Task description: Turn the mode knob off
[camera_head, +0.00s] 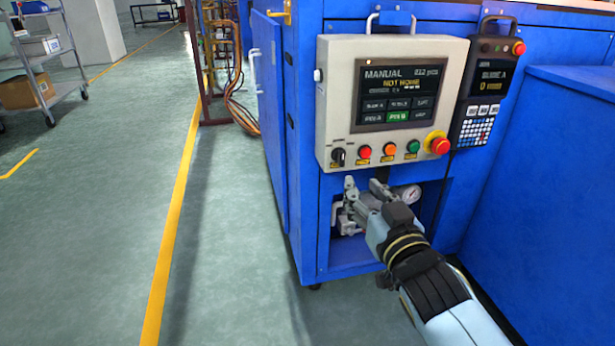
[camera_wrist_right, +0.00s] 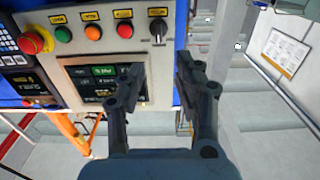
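The mode knob (camera_head: 338,157) is a small black rotary switch at the lower left corner of the beige control panel (camera_head: 343,80). In the right wrist view the knob (camera_wrist_right: 158,30) shows near the top, beyond the fingertips and roughly in line with the gap between them. My right gripper (camera_head: 364,184) is below the panel in the head view, its fingers spread and empty. In the right wrist view the gripper (camera_wrist_right: 160,68) is also open, with nothing between its fingers. My left gripper is not in view.
Red, orange and green buttons (camera_head: 389,150) sit in a row right of the knob, then a red emergency stop (camera_head: 439,145). A handheld pendant (camera_head: 485,85) hangs at the right. A pressure gauge (camera_head: 411,194) is in the recess behind the gripper.

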